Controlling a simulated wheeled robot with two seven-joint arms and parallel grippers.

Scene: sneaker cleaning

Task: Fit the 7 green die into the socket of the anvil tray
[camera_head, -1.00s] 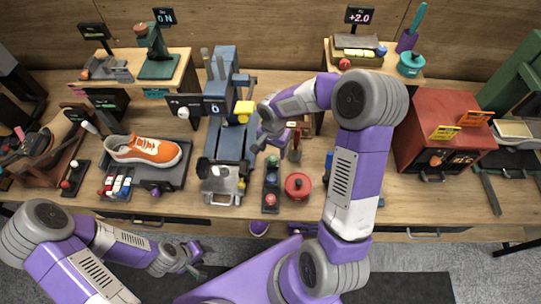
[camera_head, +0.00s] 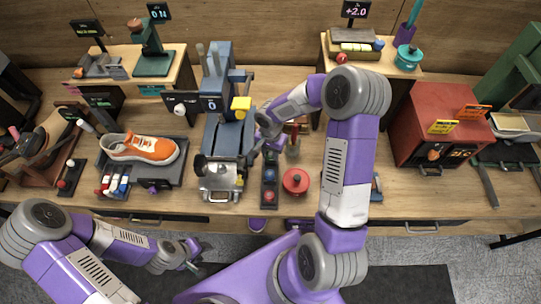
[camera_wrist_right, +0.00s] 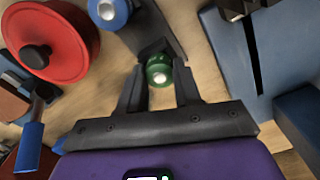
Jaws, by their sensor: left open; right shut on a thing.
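The green die (camera_wrist_right: 158,70) is between the fingertips of my right gripper (camera_wrist_right: 160,88) in the right wrist view. My right gripper (camera_head: 262,148) is shut on it, over the far end of the dark die rack (camera_head: 269,184) in the head view. I cannot tell whether the die still touches the rack. The number on the die is not readable. The blue press (camera_head: 228,135) stands just left of the rack, with a grey metal part at its front; I cannot make out the tray's socket. My left gripper (camera_head: 190,256) is open and empty, low before the bench.
A red lidded pot (camera_head: 295,181) is right of the rack, and a blue die (camera_wrist_right: 108,12) sits on the rack. An orange sneaker (camera_head: 142,148) lies on a grey stand to the left. A red oven (camera_head: 440,130) stands at the right. Bare wood shows right of the pot.

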